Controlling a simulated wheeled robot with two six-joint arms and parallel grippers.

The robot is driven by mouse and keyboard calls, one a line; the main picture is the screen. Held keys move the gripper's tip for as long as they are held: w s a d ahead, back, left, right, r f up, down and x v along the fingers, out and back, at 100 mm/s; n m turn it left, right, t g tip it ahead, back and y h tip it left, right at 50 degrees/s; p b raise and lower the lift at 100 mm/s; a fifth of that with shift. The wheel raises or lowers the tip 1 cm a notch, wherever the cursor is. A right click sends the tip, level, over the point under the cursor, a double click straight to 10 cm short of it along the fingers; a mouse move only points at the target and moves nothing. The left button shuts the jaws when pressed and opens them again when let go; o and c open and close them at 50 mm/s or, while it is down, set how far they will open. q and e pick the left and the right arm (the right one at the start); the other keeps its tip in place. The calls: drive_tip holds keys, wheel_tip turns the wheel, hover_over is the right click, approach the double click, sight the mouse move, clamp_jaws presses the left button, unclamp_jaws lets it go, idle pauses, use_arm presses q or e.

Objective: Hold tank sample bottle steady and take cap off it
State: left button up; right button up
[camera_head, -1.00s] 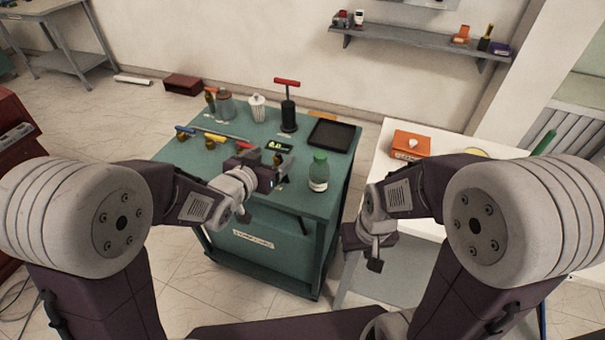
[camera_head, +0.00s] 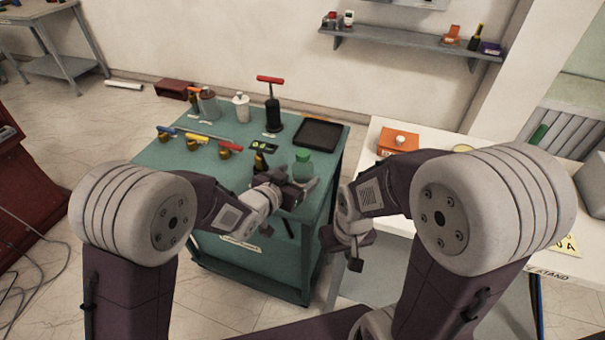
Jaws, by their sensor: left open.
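The tank sample bottle (camera_head: 302,172) is clear with a green cap (camera_head: 302,155). It stands upright near the right front of the green cabinet top (camera_head: 170,155); its lower part is hidden behind my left gripper. My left gripper (camera_head: 299,184) is open, with its fingers at the front of the bottle's lower body; I cannot tell whether they touch it. My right gripper (camera_head: 354,258) hangs lower, right of the cabinet and apart from the bottle, its fingers pointing down; I cannot tell whether it is open.
Several coloured-handled valves (camera_head: 195,138) lie at left. A white table (camera_head: 385,135) at right bears an orange box (camera_head: 398,140).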

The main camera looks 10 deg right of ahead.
sight(303, 171)
use_arm(q)
drive_tip(key=x, duration=0.5)
drive_tip(key=shift+w+a+f, duration=0.15)
drive_tip(key=shift+a+f, duration=0.05)
drive_tip(key=shift+a, duration=0.1)
drive_tip(key=shift+a+r, duration=0.1)
drive_tip(key=c, duration=1.6)
drive_tip(key=shift+o, duration=0.2)
